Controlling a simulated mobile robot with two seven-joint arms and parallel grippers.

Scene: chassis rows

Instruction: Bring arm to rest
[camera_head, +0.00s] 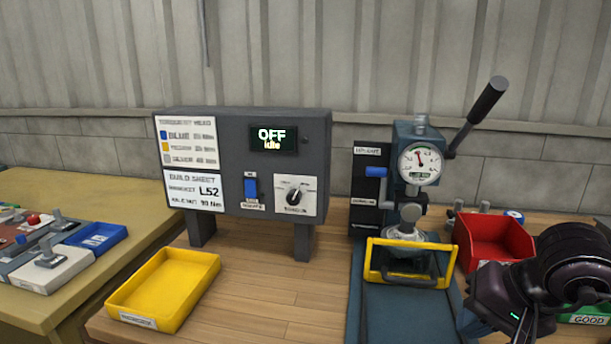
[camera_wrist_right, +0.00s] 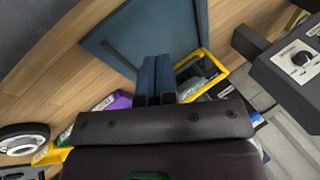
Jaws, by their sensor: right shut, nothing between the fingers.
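My right arm (camera_head: 560,265) comes in at the lower right of the head view, dark and bent. Its gripper (camera_head: 468,320) is low beside the right edge of the blue base plate of the press. In the right wrist view the two blue fingers (camera_wrist_right: 155,72) lie together with nothing between them. The gripper is shut and empty. The fingers point toward the blue plate (camera_wrist_right: 120,42), with the yellow guard frame (camera_wrist_right: 205,70) just to their right. My left gripper is not in view.
The press (camera_head: 415,165) with its raised lever stands behind the yellow guard (camera_head: 410,243). A red bin (camera_head: 490,240) and a green bin marked GOOD (camera_head: 590,320) are close to my right arm. A control box (camera_head: 245,160) reads OFF, Idle. A yellow tray (camera_head: 165,285) stands left.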

